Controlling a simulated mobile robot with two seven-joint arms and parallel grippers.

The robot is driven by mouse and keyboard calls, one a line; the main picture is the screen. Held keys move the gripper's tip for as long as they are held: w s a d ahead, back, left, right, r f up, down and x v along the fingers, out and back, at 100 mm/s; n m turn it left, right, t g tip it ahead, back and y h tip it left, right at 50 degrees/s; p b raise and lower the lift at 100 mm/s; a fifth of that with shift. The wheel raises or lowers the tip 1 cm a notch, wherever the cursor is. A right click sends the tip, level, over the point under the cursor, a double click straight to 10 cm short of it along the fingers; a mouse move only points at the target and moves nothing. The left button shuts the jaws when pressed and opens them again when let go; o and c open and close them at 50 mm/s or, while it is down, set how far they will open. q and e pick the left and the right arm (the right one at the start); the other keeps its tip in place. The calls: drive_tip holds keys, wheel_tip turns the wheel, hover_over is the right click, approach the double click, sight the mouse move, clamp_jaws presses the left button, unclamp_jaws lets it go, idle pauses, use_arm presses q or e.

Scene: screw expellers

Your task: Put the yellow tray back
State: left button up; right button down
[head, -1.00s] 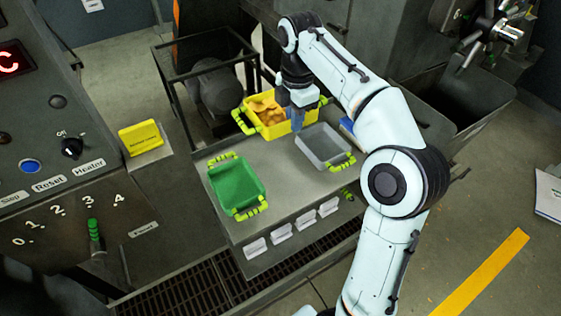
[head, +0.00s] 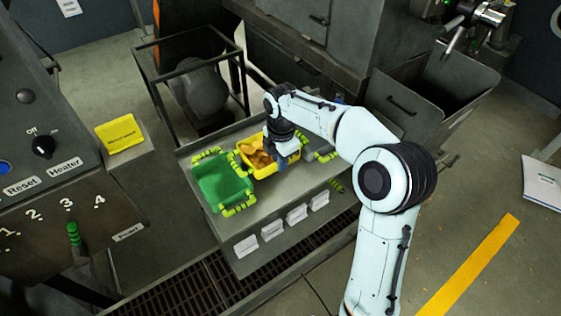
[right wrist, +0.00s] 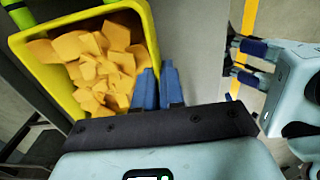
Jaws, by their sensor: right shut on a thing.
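The yellow tray (head: 265,172) holds orange-yellow chips (head: 256,153). It is over the grey table between the green tray (head: 222,187) and the grey tray (head: 317,142). I cannot tell whether it touches the table. My right gripper (head: 281,163) is at its right side. In the right wrist view the yellow tray (right wrist: 50,82) fills the left, and its right wall runs between the blue fingertips of my right gripper (right wrist: 158,72), which is shut on it. My left gripper (right wrist: 231,58) shows at the right there, fingers apart and empty. The grey tray is partly hidden by my right arm.
A black frame (head: 190,85) around a motor stands behind the table. A control panel (head: 45,185) with a lever is at the left, beside a yellow sign (head: 120,135). A dark open bin (head: 440,95) is at the right.

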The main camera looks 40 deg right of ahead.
drive_tip(key=shift+f, duration=0.2)
drive_tip(key=shift+f, duration=0.15)
drive_tip(key=c, duration=1.7)
unclamp_jaws()
drive_tip(key=shift+f, duration=0.1)
drive_tip(key=o, duration=0.5)
drive_tip(key=shift+c, duration=0.2)
use_arm(q)
drive_tip(key=shift+s+f, duration=0.1)
drive_tip(key=shift+f, duration=0.05)
drive_tip(key=w+r+p, duration=0.2)
drive_tip(key=w+r, duration=0.1)
use_arm(e)
wheel_tip(320, 180, up, 13)
drive_tip(key=shift+f, duration=0.15)
drive_tip(key=shift+s, duration=0.1)
